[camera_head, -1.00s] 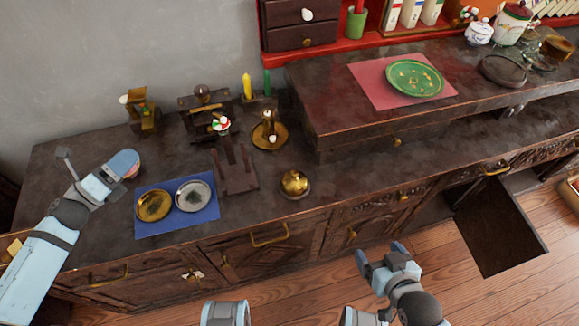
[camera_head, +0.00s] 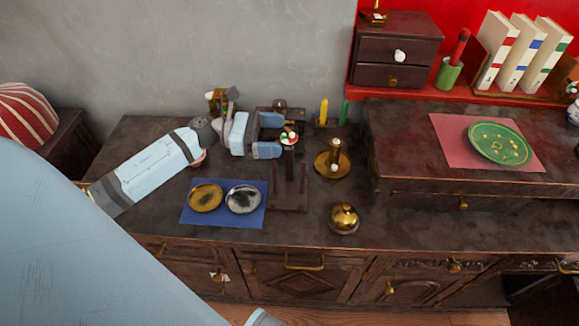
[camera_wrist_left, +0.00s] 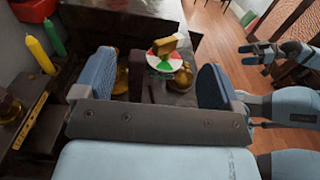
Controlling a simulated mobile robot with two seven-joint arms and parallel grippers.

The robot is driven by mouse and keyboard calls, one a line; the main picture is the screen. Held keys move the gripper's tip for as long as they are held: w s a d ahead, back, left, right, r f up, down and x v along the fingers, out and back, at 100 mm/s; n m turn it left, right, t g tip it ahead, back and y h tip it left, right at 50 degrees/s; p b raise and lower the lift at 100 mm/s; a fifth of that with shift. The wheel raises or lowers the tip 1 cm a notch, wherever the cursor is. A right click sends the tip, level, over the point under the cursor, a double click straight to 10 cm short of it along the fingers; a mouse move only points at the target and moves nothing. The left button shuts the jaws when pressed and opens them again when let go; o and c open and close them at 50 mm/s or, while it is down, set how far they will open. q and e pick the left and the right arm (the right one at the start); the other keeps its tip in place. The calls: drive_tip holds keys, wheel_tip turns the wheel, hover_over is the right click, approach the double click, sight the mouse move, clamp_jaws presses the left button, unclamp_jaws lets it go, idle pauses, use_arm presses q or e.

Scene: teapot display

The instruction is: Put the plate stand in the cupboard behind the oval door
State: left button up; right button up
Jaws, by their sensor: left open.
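The plate stand (camera_head: 290,190), dark wood with upright slats, stands on the counter right of a blue mat in the head view. My left gripper (camera_head: 268,135) is open just behind it, by a small wooden device with a red, white and green knob (camera_head: 289,138). In the left wrist view, the knob (camera_wrist_left: 160,63) and brass pieces show beyond the open fingers (camera_wrist_left: 155,82). The door with rounded carving (camera_head: 415,288) looks shut, low at the front right of centre. My right gripper (camera_wrist_left: 258,56) shows open in the left wrist view, well away from the counter.
Gold and silver dishes lie on the blue mat (camera_head: 223,222). A brass candlestick (camera_head: 333,160), a brass domed pot (camera_head: 344,218) and yellow and green candles (camera_head: 323,112) stand nearby. A raised shelf (camera_head: 400,150) bounds the right. The front counter strip is mostly clear.

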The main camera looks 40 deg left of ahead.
use_arm(q)
drive_tip(key=shift+w+f+x, duration=0.1)
drive_tip(key=shift+f+x, duration=0.05)
drive_tip(key=shift+x, duration=1.2)
drive_tip(key=shift+w+f+x, duration=0.1)
drive_tip(key=shift+f+x, duration=0.05)
drive_tip(key=shift+x, duration=1.2)
drive_tip(key=shift+a, duration=0.15)
drive_tip(key=c, duration=1.4)
drive_tip(key=shift+o, duration=0.2)
